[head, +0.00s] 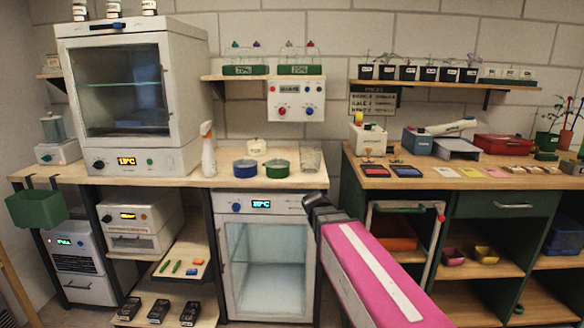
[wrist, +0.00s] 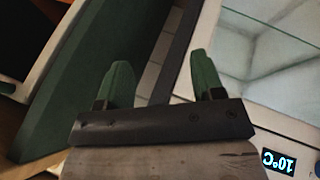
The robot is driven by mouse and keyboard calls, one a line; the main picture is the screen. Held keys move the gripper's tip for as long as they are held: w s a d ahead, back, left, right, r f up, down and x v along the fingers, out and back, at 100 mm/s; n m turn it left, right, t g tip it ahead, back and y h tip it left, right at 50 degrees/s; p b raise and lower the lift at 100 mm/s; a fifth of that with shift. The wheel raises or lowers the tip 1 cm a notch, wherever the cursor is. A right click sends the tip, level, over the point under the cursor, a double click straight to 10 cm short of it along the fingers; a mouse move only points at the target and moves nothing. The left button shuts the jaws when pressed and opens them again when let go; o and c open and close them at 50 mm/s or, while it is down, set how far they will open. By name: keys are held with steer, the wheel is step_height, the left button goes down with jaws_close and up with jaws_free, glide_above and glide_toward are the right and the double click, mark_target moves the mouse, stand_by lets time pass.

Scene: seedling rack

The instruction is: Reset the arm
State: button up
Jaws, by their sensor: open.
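My gripper (wrist: 161,84) shows in the wrist view with its two green fingers spread apart and nothing between them. In the head view my pink arm reaches up from the bottom right, with its dark end in front of the gap between the two benches. The fingers themselves cannot be made out there. In the wrist view the glass-front cooler (wrist: 265,55) with its lit display lies to the right of the fingers, and a dark green panel (wrist: 85,75) lies to the left.
The cooler (head: 264,203) stands under the left bench (head: 100,175). The right bench (head: 440,183) has an open green frame with shelves below. A spray bottle (head: 208,152), a blue pot (head: 245,170) and a green pot (head: 277,169) stand on the left bench. Seedling pots line the upper right shelf (head: 435,83).

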steer(key=s+d+f+m+g+y, duration=0.1)
steer(key=s+d+f+g+y, duration=0.1)
steer(key=s+f, duration=0.5)
steer(key=s+d+f+m+g+y, duration=0.1)
steer(key=s+d+f+m+g, duration=0.1)
steer(key=s+f, duration=0.5)
steer(key=shift+s+d+f+g+y, duration=0.2)
steer(key=shift+s+d+g+y, duration=0.25)
steer(key=shift+d, duration=0.65)
steer(key=shift+w, duration=0.1)
